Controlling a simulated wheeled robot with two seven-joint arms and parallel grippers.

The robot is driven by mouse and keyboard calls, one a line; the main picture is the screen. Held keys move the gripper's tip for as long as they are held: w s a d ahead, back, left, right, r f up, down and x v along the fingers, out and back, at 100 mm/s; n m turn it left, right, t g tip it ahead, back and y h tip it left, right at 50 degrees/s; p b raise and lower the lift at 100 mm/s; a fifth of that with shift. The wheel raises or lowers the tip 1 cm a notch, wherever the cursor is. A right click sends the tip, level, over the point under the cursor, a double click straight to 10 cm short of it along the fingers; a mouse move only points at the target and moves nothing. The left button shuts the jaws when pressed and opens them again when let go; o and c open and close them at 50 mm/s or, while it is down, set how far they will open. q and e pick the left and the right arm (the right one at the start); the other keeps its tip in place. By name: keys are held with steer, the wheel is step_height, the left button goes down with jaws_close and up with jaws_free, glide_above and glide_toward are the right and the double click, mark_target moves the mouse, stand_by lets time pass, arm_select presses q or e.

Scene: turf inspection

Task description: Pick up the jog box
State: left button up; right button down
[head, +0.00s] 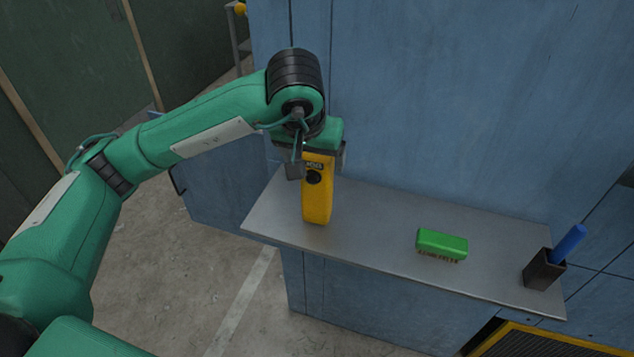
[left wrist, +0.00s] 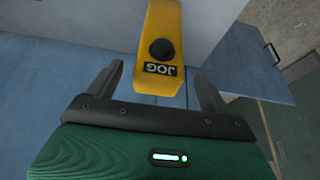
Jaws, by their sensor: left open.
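The jog box (head: 317,197) is a tall yellow block with a black knob and a dark JOG label. It stands upright on the grey metal shelf (head: 375,224), towards its left end. My left gripper (head: 317,165) is at the top of the box, and its hand hides the box's upper end in the head view. In the left wrist view the jog box (left wrist: 164,80) shows between the two spread fingers of my left gripper (left wrist: 159,85), with a gap on each side. The fingers are open and hold nothing. My right gripper is not in view.
A green brush (head: 442,242) lies on the shelf right of the box. A dark holder (head: 544,270) with a blue handled thing (head: 569,242) stands at the shelf's right end. A blue wall panel (head: 440,90) rises behind. Bare shelf lies between box and brush.

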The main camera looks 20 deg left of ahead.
mark_target(317, 171)
arm_select(q)
steer(key=shift+w+f, duration=0.15)
steer(key=shift+f, duration=0.35)
steer(key=shift+w+f+p, duration=0.25)
steer(key=shift+f+p, duration=0.15)
steer(key=shift+p, duration=0.2)
steer(key=p+x, duration=0.1)
steer(key=x, duration=0.2)
steer(key=shift+w+p, duration=0.1)
steer(key=shift+p, duration=0.25)
steer(key=shift+w+f, duration=0.25)
steer(key=shift+f, duration=0.3)
steer(key=shift+c, duration=0.4)
steer(key=c, duration=1.1)
steer(key=shift+c, duration=0.7)
steer(key=shift+r, duration=0.1)
